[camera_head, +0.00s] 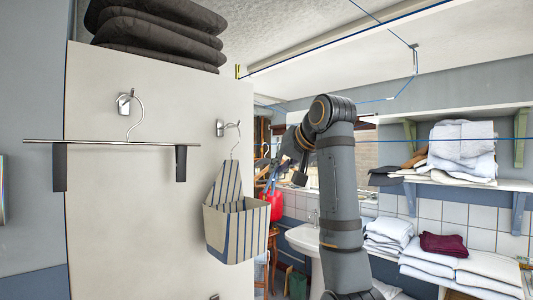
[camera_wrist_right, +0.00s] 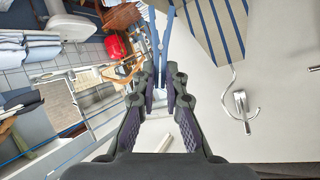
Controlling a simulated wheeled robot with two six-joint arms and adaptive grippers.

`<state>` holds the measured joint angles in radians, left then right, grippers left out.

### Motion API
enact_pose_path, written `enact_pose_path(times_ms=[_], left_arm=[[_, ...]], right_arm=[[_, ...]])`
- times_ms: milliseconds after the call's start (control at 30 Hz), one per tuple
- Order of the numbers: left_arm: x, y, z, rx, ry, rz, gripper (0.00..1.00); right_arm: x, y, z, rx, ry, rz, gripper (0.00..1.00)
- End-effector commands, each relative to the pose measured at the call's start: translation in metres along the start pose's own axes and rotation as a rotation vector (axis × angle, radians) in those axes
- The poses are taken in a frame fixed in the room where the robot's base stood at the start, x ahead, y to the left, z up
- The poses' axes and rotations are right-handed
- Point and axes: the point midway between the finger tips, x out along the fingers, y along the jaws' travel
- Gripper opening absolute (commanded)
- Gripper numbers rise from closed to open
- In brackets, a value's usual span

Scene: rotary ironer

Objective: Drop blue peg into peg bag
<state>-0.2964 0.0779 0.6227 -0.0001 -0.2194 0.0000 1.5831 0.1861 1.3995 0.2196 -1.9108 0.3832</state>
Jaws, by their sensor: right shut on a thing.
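The striped peg bag (camera_head: 235,225) hangs by its hanger from a wall hook on the pale panel, its open pocket facing up. It also shows in the right wrist view (camera_wrist_right: 215,25) at the top right. My right gripper (camera_wrist_right: 163,92) is shut on the blue peg (camera_wrist_right: 155,40), which points away from the fingers, beside the bag in that view. In the head view my right gripper (camera_head: 287,158) is just right of the bag's upper part, apart from its pocket; the peg is small there. My left gripper is out of view.
A trouser hanger (camera_head: 130,142) hangs on another hook at the left. Dark folded cloths (camera_head: 155,30) lie on top of the panel. A red container (camera_head: 273,205) stands behind. Shelves (camera_head: 470,182) with white towels are at the right, and blue lines (camera_head: 400,140) cross the room.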

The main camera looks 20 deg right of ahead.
Motion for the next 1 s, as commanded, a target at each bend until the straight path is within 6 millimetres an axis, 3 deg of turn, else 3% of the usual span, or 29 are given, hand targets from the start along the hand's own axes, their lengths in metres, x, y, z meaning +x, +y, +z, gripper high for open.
enact_pose_path(times_ms=[33, 200, 667, 1000], left_arm=[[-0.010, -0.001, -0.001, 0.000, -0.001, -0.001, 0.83], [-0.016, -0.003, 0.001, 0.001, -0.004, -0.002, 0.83], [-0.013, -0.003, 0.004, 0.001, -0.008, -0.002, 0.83], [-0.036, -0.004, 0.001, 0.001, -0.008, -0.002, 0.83]], right_arm=[[-0.006, -0.009, 0.003, -0.011, -0.034, -0.058, 0.00], [-0.015, -0.030, 0.025, -0.038, -0.120, -0.198, 0.00], [-0.019, -0.032, 0.031, -0.043, -0.133, -0.226, 0.00], [0.011, -0.048, 0.022, -0.043, -0.138, -0.227, 0.00]])
